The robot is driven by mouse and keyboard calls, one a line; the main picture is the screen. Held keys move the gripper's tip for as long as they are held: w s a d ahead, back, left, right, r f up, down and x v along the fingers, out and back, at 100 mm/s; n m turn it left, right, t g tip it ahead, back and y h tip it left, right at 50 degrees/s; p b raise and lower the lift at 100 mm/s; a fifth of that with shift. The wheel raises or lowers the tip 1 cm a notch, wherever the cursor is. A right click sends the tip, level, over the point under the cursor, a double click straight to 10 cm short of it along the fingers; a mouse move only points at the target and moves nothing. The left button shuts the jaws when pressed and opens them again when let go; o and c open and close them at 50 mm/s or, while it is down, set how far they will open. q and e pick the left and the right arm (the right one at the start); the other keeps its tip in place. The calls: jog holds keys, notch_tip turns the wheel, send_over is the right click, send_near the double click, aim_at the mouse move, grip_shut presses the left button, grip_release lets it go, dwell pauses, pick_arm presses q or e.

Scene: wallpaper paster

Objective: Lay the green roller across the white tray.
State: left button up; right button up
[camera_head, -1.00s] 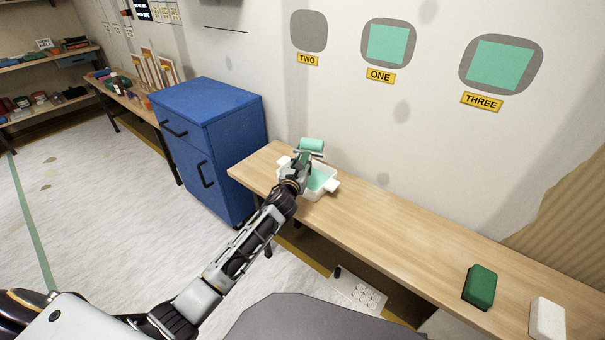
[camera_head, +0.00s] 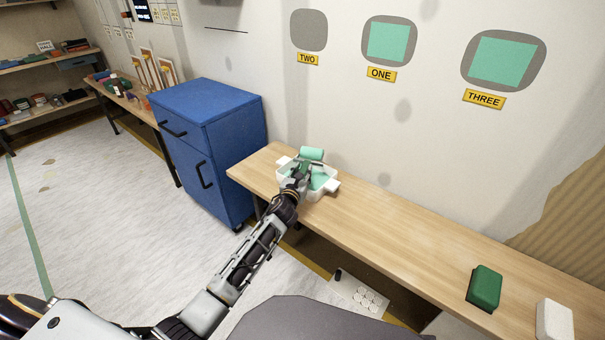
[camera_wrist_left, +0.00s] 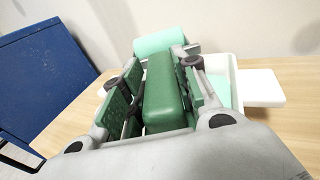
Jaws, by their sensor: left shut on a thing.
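The roller has a mint-green cylinder (camera_head: 311,154) and a dark green handle. In the left wrist view the handle (camera_wrist_left: 164,95) lies between the fingers of my left gripper (camera_wrist_left: 160,85), which is shut on it. The cylinder (camera_wrist_left: 160,39) shows beyond the fingertips. The white tray (camera_head: 326,190) with mint-green inside sits on the bench. My left gripper (camera_head: 298,176) is over the tray, with the cylinder near its far rim; whether the roller touches the tray is unclear. The tray's right side and handle (camera_wrist_left: 262,88) also show in the wrist view. My right gripper is not in view.
The wooden bench (camera_head: 400,229) is clear between the tray and a green block (camera_head: 484,288) and white block (camera_head: 554,320) at right. A blue cabinet (camera_head: 210,145) stands left of the bench. The wall behind has grey patches, two filled with mint green.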

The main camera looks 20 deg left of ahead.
pick_arm(q)
jog(key=shift+f, duration=0.15)
jog(key=o, duration=0.9)
jog(key=shift+o, duration=1.2)
jog(key=shift+r, duration=0.2)
